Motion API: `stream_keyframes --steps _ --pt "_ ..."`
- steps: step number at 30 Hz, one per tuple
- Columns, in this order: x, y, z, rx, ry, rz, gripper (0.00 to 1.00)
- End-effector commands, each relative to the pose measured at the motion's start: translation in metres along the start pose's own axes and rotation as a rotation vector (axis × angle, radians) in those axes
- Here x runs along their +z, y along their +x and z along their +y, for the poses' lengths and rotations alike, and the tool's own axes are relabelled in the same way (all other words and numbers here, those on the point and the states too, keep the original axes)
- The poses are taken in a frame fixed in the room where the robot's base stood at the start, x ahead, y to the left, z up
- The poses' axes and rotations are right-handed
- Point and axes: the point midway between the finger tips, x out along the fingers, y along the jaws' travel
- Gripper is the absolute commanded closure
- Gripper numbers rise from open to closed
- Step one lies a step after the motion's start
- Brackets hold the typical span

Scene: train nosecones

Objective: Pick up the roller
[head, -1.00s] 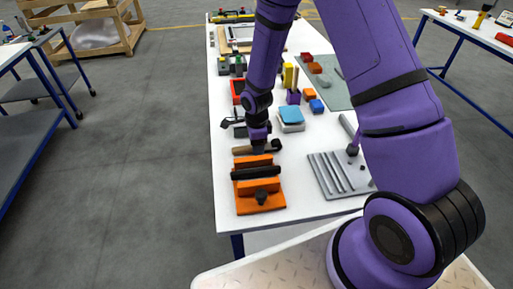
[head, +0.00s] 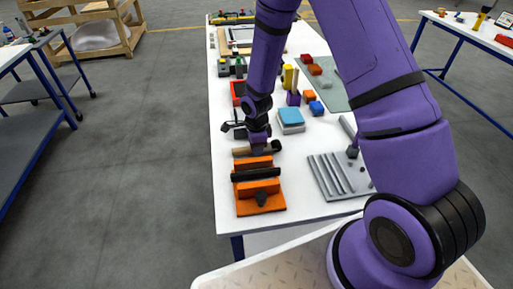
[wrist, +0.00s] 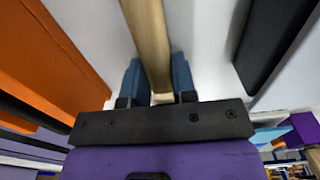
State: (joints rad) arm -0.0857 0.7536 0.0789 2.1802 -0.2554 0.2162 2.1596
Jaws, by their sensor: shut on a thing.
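The roller (head: 242,152) lies on the white table just behind the orange fixture. Its pale wooden handle is on the left and its dark end on the right in the head view. My gripper (head: 258,149) points down over its middle and hides part of it. In the wrist view the wooden handle (wrist: 148,40) runs between the two blue fingers of my gripper (wrist: 158,78), which are shut on it. I cannot tell any gap between the roller and the table.
The orange fixture (head: 260,203) with a black bar stands close in front. Black tools (head: 231,126) lie just behind the roller. A blue-topped block (head: 291,115) and a grey grooved plate (head: 325,185) are to the right. Several small blocks stand farther back.

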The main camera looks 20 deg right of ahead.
Motion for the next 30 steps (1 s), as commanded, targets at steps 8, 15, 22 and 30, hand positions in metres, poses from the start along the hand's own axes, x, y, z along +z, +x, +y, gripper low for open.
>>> stream_keyframes --steps 8,15,22,30 --pt "0.000 -0.027 -0.001 -0.003 0.001 -0.001 1.00" --pt "0.000 -0.064 -0.001 -0.003 0.001 -0.001 1.00" --pt "0.000 -0.088 -0.001 -0.002 0.001 0.000 1.00" --pt "0.000 -0.098 0.000 -0.001 0.000 -0.001 1.00"
